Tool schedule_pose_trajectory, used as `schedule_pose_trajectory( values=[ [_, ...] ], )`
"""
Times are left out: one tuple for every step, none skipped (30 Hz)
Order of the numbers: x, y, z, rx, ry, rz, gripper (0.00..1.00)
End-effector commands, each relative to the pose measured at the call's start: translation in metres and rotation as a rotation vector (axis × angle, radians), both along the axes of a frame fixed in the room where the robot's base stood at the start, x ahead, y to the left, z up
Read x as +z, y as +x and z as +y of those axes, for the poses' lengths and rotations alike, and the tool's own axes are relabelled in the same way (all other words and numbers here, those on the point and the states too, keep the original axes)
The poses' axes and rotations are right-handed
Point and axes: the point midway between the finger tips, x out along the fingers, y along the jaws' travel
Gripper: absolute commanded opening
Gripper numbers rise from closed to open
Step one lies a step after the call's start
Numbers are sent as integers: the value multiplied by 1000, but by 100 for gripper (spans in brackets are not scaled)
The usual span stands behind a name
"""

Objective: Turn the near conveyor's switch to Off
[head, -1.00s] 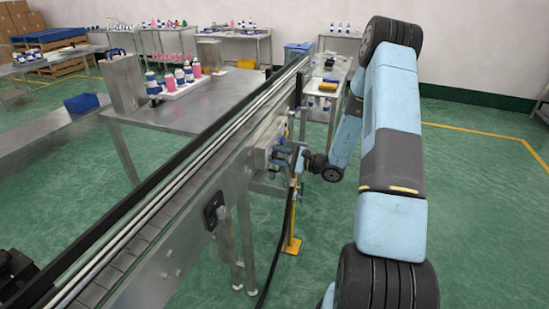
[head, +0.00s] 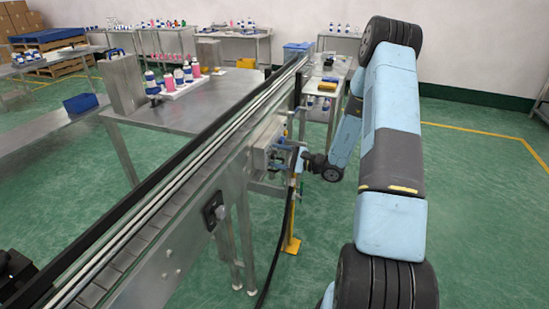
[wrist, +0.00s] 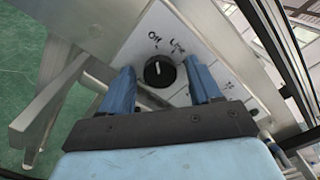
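The near conveyor's switch is a round black knob (wrist: 159,71) on a pale panel (wrist: 205,60) in the wrist view. A light pointer mark on the knob points roughly up in the picture. Short labels stand above it, one starting with "O", but I cannot read them surely. My gripper (wrist: 162,84) has its two blue fingers apart, one on each side of the knob. Whether they touch the knob is unclear. In the head view my gripper (head: 284,156) is at the switch box (head: 264,142) on the conveyor's side, and the knob is hidden there.
The near conveyor (head: 140,234) runs diagonally beside my arm. A black fitting (head: 214,211) sits on its side, and a yellow-footed post (head: 292,242) and black cable stand below the box. A metal table (head: 185,113) with bottles is beyond. Green floor right of my arm is clear.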

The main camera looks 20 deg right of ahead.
Motion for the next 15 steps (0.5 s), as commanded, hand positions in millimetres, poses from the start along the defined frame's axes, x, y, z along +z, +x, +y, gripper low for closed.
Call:
schedule_pose_trajectory(
  values=[
    [0, 0, 0, 1, 1, 0, 63],
    [0, 0, 1, 1, 1, 0, 63],
    [0, 0, 1, 1, 1, 0, 63],
    [0, 0, 1, 2, 1, -1, 63],
    [0, 0, 1, 2, 1, -1, 63],
    [0, 0, 1, 2, 1, -1, 63],
    [0, 0, 0, 2, 1, -1, 63],
    [0, -1, -1, 2, 1, -1, 63],
    [0, -2, -3, 1, 1, 0, 63],
    [0, -4, -5, 1, 1, 0, 63],
    [0, -5, -7, 0, 0, 0, 63],
    [0, -8, -12, 0, 0, 0, 63],
    [0, -10, -15, 0, 0, 0, 63],
    [0, -13, -19, -1, 0, 0, 63],
    [0, -18, -25, -1, 0, 0, 63]
  ],
)
